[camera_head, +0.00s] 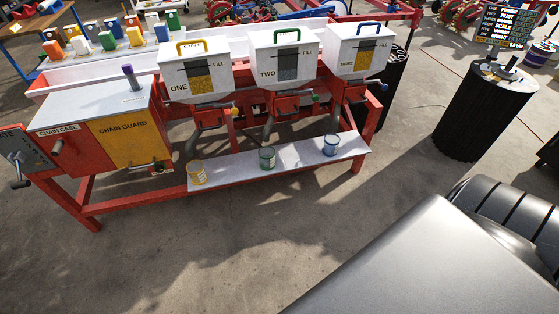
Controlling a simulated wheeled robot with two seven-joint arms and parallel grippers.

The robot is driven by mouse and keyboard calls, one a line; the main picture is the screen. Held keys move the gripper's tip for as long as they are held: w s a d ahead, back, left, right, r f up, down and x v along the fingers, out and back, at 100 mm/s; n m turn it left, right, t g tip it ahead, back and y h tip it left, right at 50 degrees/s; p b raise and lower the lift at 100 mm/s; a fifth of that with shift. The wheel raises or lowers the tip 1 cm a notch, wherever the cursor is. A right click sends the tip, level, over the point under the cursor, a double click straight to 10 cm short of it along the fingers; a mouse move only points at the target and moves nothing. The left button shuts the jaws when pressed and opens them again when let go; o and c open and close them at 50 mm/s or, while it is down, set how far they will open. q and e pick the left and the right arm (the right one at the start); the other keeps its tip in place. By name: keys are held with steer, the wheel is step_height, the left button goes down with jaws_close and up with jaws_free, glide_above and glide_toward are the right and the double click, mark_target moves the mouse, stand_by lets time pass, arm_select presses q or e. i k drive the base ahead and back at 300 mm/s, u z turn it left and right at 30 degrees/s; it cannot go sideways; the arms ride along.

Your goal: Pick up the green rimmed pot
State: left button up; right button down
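The green rimmed pot (267,159) stands upright on the pale shelf (297,158) at the front of the red machine, below the hopper marked TWO. It is the middle one of three small pots. The yellow pot (197,173) stands to its left and the blue pot (331,146) to its right, both apart from it. Neither of my grippers is in view. Nothing touches or covers the green rimmed pot in this view.
White hoppers (289,62) with spouts and cranks hang over the shelf. A chain guard box (125,140) is at left. A black ribbed drum (480,115) stands at right. Concrete floor (220,235) in front of the shelf is clear. A large grey part of mine fills the lower right.

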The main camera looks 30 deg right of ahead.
mark_target(267, 154)
steer(key=z, duration=1.85)
steer(key=i, duration=0.5)
